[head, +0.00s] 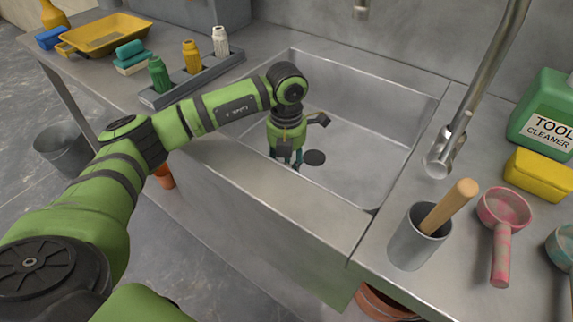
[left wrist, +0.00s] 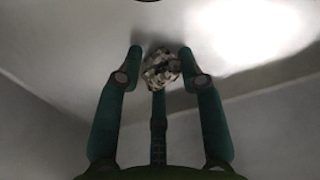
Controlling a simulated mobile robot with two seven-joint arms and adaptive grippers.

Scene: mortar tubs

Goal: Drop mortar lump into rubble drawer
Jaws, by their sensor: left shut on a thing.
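My left gripper (head: 287,158) reaches down into the steel sink (head: 365,150), its fingers low near the dark round drain (head: 314,158). In the left wrist view the green fingers (left wrist: 160,70) are shut on a speckled grey-brown mortar lump (left wrist: 161,67) at their tips. The lump cannot be made out in the head view, where the hand covers it. Whether the lump touches the sink floor is not clear. I cannot make out a rubble drawer in either view. My right gripper is not in view.
A tap (head: 440,155) stands right of the sink, near a grey cup (head: 408,245) holding a wooden handle, a pink scoop (head: 503,210), a yellow sponge (head: 540,176) and a green cleaner jug (head: 545,105). A bottle rack (head: 205,77) stands left. A dark bucket (head: 63,150) is on the floor.

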